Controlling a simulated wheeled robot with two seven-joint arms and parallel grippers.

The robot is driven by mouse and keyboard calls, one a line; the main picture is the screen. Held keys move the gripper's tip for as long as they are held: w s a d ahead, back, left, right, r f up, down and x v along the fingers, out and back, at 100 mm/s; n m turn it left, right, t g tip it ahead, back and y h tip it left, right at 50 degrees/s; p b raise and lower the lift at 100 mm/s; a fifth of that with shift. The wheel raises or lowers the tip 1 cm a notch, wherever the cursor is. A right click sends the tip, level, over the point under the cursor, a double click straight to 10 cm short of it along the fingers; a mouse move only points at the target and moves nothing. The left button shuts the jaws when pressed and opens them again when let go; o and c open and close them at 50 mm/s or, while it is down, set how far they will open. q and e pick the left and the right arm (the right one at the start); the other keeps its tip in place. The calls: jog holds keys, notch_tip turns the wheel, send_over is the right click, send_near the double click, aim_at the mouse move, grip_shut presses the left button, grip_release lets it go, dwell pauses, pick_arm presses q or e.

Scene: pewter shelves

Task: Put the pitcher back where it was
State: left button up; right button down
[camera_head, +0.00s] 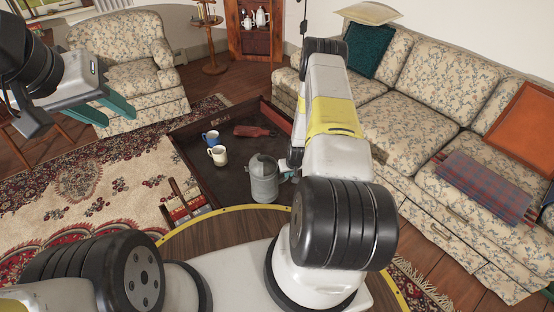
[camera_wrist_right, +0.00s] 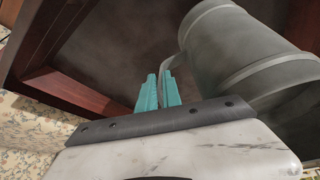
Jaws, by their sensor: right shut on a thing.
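A grey pitcher (camera_head: 264,180) stands upright over the dark top of the coffee table (camera_head: 225,172), near the table's front right part. In the right wrist view, the pitcher's body (camera_wrist_right: 245,60) fills the upper right. My right gripper (camera_wrist_right: 160,88) has its teal fingers closed on the pitcher's handle, beside the body. In the head view my right arm hides most of that gripper; a bit of teal shows right of the pitcher. I cannot tell whether the pitcher's base touches the table. My left gripper (camera_head: 108,108) is raised at the upper left, its teal fingers apart and empty.
A blue mug (camera_head: 211,137), a white mug (camera_head: 217,155) and a red object (camera_head: 254,131) lie on the coffee table behind and left of the pitcher. A raised rim edges the table. A floral sofa (camera_head: 420,90) stands right, an armchair (camera_head: 130,65) back left.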

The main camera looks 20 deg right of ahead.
jog(key=shift+w+d+f, duration=0.25)
jog(key=shift+w+f, duration=0.4)
jog(key=shift+w, duration=0.05)
jog(key=shift+w+d+f, duration=0.25)
jog(key=shift+w+f, duration=0.35)
jog(key=shift+w, duration=0.05)
jog(key=shift+w+d+f, duration=0.25)
jog(key=shift+w+f, duration=0.4)
jog(key=shift+w, duration=0.05)
jog(key=c, duration=1.5)
grip_release()
jog(key=shift+s+f, duration=0.1)
jog(key=shift+f, duration=0.05)
